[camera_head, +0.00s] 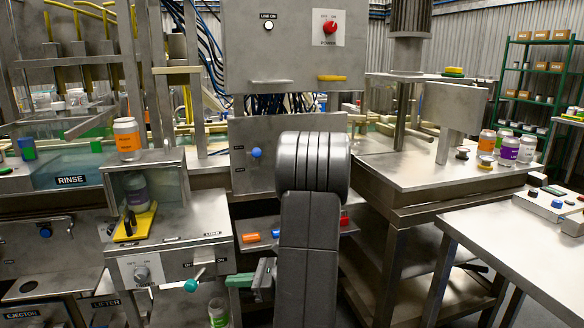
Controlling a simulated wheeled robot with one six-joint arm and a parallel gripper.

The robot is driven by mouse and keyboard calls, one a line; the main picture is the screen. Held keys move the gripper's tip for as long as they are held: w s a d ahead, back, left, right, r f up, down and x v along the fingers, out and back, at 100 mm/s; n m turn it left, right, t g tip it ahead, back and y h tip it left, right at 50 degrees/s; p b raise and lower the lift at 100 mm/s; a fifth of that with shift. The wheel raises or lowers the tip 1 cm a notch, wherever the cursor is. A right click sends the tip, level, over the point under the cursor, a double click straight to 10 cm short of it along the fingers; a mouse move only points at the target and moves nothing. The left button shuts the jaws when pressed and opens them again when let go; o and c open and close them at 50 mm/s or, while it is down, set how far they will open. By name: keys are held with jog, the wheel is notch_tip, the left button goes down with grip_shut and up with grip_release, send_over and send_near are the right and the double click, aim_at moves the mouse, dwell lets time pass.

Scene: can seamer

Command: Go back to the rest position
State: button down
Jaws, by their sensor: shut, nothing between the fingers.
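My arm's grey elbow and link (311,215) rise in front of the camera at the middle of the picture. An orange-labelled can (127,139) stands upright above the guard. A knob (142,273) and a teal-tipped lever (195,279) are on the machine's front.
A control panel (283,45) stands behind my arm. Several cans (510,151) stand on the right-hand metal table (400,172). A nearer table (500,245) at right carries a button box (548,203). A green-labelled can (218,313) is low at left of my arm.

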jog(key=w+p+v, duration=0.1)
jog(key=v, duration=1)
jog(key=shift+d+g, duration=0.3)
jog(key=shift+d, duration=0.05)
jog(key=shift+r+n, duration=0.15)
jog(key=shift+n, duration=0.15)
